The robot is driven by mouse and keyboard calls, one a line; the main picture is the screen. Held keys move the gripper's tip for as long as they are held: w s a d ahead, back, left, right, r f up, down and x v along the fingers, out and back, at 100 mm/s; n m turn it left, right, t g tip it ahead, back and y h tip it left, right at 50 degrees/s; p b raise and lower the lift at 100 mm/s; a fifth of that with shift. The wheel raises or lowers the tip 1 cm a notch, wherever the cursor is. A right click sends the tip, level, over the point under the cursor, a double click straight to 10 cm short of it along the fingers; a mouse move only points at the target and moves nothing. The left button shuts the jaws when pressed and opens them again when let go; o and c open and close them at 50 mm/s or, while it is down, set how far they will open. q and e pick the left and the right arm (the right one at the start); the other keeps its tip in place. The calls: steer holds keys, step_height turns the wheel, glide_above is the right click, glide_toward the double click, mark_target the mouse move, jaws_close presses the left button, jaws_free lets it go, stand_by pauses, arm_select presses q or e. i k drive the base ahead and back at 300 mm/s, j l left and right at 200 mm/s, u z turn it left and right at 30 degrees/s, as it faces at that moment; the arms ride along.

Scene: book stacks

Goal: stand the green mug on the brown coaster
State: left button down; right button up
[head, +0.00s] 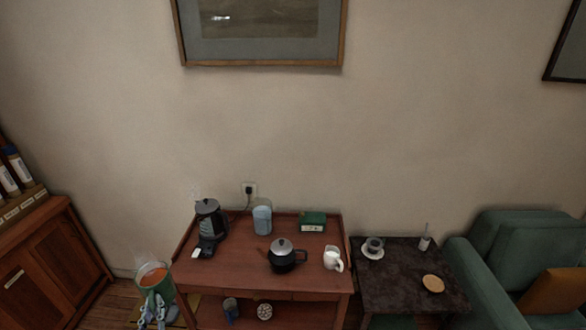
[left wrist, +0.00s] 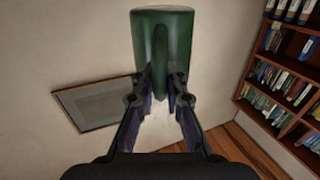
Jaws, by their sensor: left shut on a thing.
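The green mug (head: 160,292) is at the lower left of the head view, upright, with orange-brown liquid inside and faint steam above it. My left gripper (head: 155,313) is shut on its handle. In the left wrist view the mug (left wrist: 163,45) fills the top centre, its handle between the two fingers of the gripper (left wrist: 161,88). The brown coaster (head: 433,284) is a round disc lying bare on the dark side table (head: 395,292), far to the right of the mug. My right gripper is not in view.
Left of the side table stands a red-brown table (head: 215,276) with a coffee maker (head: 209,225), a blue canister (head: 262,217), a green tin (head: 312,221), a dark teapot (head: 283,258) and a white jug (head: 333,259). A cup on a saucer (head: 373,250) and a small pot (head: 424,243) stand behind the coaster. A green armchair (head: 480,270) adjoins.

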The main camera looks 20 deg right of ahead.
mark_target(433, 287)
steer(key=k+l+z, duration=0.1)
steer(key=l+z, duration=0.5)
steer(key=z, duration=0.15)
steer(key=k+l+z, duration=0.1)
steer(key=l+z, duration=0.35)
steer(key=l, duration=0.7)
steer(key=i+l+z, duration=0.15)
steer(key=l, duration=0.65)
